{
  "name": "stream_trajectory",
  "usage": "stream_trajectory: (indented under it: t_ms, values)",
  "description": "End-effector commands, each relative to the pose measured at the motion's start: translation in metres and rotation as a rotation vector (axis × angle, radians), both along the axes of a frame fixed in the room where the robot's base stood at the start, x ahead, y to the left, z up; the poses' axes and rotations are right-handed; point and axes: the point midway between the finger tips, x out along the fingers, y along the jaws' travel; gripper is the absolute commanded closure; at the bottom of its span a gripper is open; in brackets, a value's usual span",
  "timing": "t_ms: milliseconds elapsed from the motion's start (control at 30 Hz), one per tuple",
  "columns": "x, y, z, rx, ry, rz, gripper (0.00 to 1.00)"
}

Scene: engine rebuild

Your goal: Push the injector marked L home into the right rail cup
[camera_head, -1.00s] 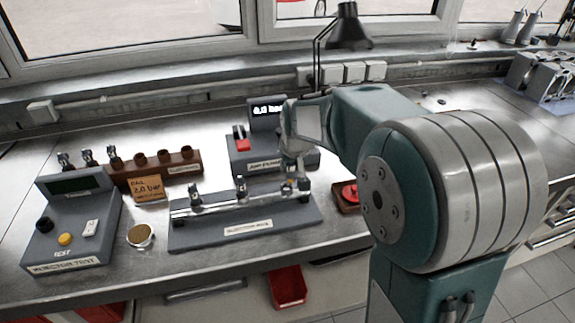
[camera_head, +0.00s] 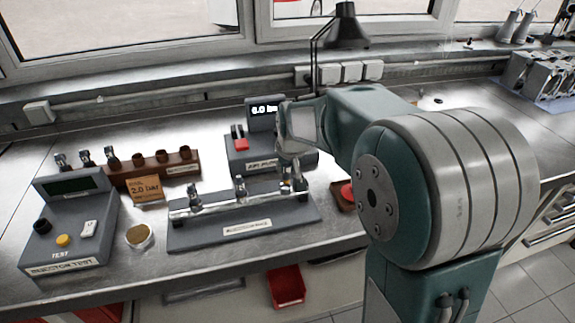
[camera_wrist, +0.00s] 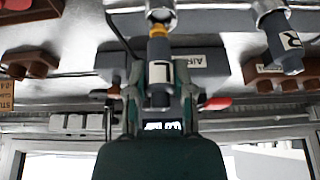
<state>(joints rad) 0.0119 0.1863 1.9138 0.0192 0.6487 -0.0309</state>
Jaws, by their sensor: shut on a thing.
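The injector marked L (camera_wrist: 160,72) is a dark grey body with a white label and an orange ring. My gripper (camera_wrist: 159,92) is shut on it; in the head view my gripper (camera_head: 288,165) is over the right end of the rail (camera_head: 218,203). The right rail cup (camera_wrist: 160,15) is a silver socket directly in line with the injector's ringed end. The orange ring shows at the cup's mouth; I cannot tell how deep the tip sits. The injector marked R (camera_wrist: 284,50) is in the neighbouring cup, apart from my gripper.
An air unit (camera_head: 255,155) with a red switch and lit display stands close behind the rail. A brown rack (camera_head: 160,168) and the injector test box (camera_head: 70,225) stand to the left. A small tray with a red thing (camera_head: 345,194) is close right of the rail base.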

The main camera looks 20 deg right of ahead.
Motion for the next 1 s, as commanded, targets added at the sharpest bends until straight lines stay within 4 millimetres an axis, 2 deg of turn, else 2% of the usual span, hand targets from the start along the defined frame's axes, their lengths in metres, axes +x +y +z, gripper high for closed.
stream_trajectory:
  t_ms: [1000]
  values:
    - [0.0, 0.002, -0.01, 0.0, 0.0, 0.001, 1.0]
